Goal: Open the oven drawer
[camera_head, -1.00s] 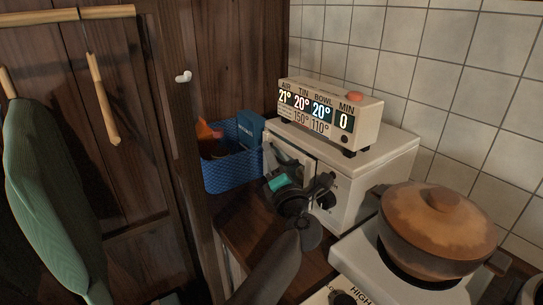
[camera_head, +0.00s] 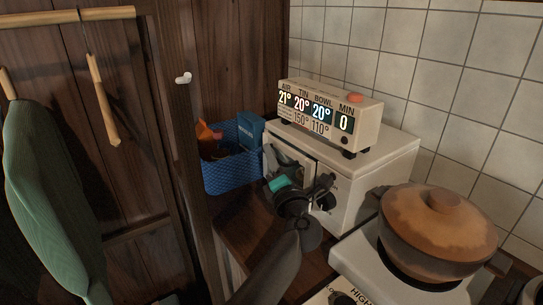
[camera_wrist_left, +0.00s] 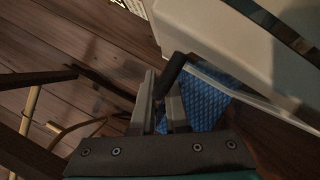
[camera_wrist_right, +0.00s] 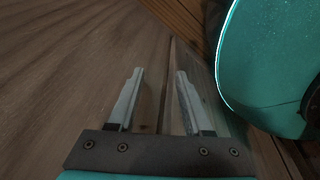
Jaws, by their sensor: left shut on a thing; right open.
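The white oven (camera_head: 382,170) stands on the counter in the head view, its front facing left and toward me. My left gripper (camera_head: 286,163) is at the left part of that front, and my wrist hides much of it. In the left wrist view, the left gripper (camera_wrist_left: 163,98) is shut on a dark bar-like handle (camera_wrist_left: 174,70) beside a pale panel edge (camera_wrist_left: 235,95). How far the oven front is open cannot be told. My right gripper (camera_wrist_right: 155,85) is open and empty over a wooden surface, seen only in the right wrist view.
A blue basket (camera_head: 228,176) with items stands close left of the oven. A timer box (camera_head: 330,115) with displays sits on top of it. A brown lidded pot (camera_head: 437,235) stands on a white stove at right. A wooden post (camera_head: 187,130) rises at left.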

